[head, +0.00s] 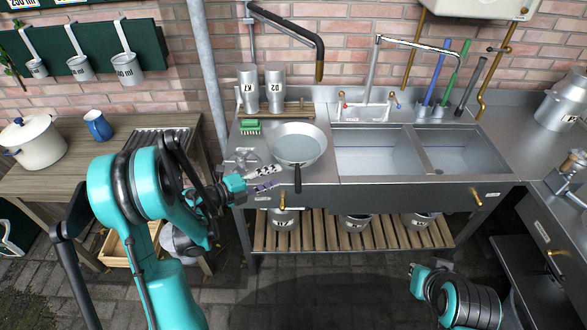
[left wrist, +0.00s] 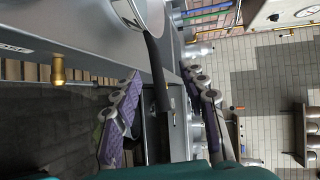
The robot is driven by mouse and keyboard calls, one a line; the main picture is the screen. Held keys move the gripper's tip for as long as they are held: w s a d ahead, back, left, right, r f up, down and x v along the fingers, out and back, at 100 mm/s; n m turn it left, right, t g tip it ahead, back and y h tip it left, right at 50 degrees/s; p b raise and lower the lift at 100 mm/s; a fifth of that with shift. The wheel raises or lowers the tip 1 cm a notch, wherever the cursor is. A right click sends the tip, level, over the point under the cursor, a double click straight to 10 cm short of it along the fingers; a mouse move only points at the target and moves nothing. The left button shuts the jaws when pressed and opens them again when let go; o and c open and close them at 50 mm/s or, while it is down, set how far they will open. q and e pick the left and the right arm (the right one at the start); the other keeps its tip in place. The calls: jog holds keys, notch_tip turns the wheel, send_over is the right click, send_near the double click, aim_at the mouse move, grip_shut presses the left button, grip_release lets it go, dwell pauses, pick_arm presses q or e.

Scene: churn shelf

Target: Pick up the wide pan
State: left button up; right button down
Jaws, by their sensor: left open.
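The wide pan (head: 298,143) is a round, shallow grey pan on the steel counter left of the sinks. Its dark handle (head: 297,180) points toward me over the counter's front edge. My left gripper (head: 269,177) is open just left of the handle in the head view. In the left wrist view, the two purple-padded fingers of the left gripper (left wrist: 165,105) are spread, with the dark handle (left wrist: 157,70) showing between them. No contact with the handle shows. Part of the pan's rim (left wrist: 128,12) is at the top there. Of my right arm only links show at the lower right.
Two metal canisters (head: 261,88) and a green sponge (head: 250,127) stand behind the pan. Sink basins (head: 375,152) lie to its right. A wooden side table (head: 75,150) with a white pot (head: 33,143) and blue mug (head: 98,126) is left. A brass knob (head: 477,196) sticks out in front.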

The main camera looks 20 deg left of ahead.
pick_arm(q)
jog(key=f+b+x, duration=0.1)
jog(key=b+x, duration=0.1)
jog(key=x, duration=0.5)
jog(key=shift+d, duration=0.4)
grip_shut()
